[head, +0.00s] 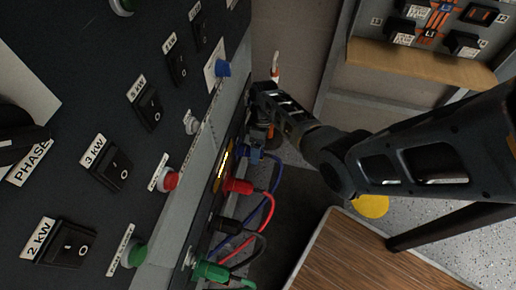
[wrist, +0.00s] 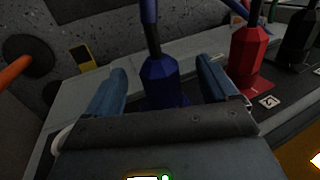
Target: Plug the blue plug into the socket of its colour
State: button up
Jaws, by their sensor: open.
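In the wrist view, the blue plug (wrist: 161,82) stands between the two blue-padded fingers of my gripper (wrist: 163,92), with a gap on each side. The gripper is open around it. A cable rises from the plug's back end; its lower end is hidden behind my gripper's body, so I cannot tell how it is seated. In the head view, my gripper (head: 254,147) is at the sloping panel's right edge, above the red plug (head: 238,186). Blue parts there blend together, and I cannot separate plug from fingers.
The red plug also stands to the right in the wrist view (wrist: 248,55), close to my right finger, with a black plug (wrist: 298,40) beyond. A green plug (head: 210,271) is lower in the head view. Loose cables hang beside the panel. A wooden tabletop (head: 350,255) is at lower right.

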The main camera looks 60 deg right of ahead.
jog(key=p+v, duration=0.4)
jog(key=v, duration=0.2)
jog(key=shift+r, duration=0.2)
dwell(0.4)
jog(key=shift+d, duration=0.1)
jog(key=s+p+v, duration=0.1)
jog(key=v, duration=0.6)
jog(key=shift+w+r+p, duration=0.4)
jog(key=shift+w, duration=0.15)
